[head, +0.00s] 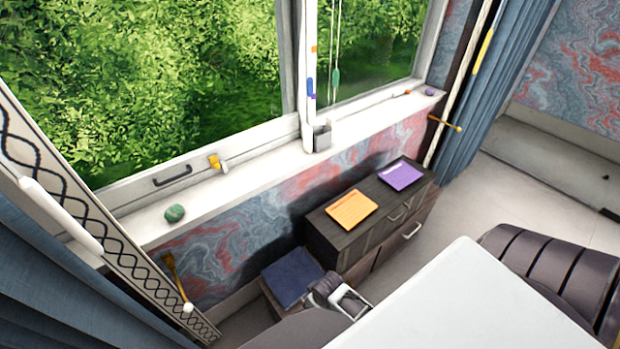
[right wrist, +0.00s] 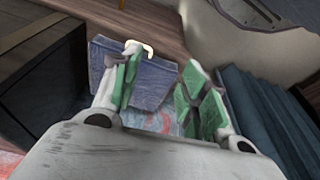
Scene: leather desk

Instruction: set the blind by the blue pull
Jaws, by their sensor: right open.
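A small blue piece (head: 310,86), which looks like the blue pull, shows against the narrow white upright (head: 308,118) at the window in the head view. I cannot tell whether it hangs on a cord. A green pull (head: 336,77) hangs on thin cords just right of it. The blind's slats or cloth are not visible. My right gripper (right wrist: 160,85) is open and empty in the right wrist view, its green-padded fingers apart above a blue box or book. The blue piece is not recognisable in that view. My left gripper is not in view.
The sill holds a green stone (head: 174,213), a yellow-and-grey item (head: 217,163) and a grey holder (head: 322,138). A dark cabinet (head: 345,238) bears orange and purple pads. A blue box (head: 291,277) stands beside it. A white table (head: 465,300) and blue curtains (head: 495,100) flank the area.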

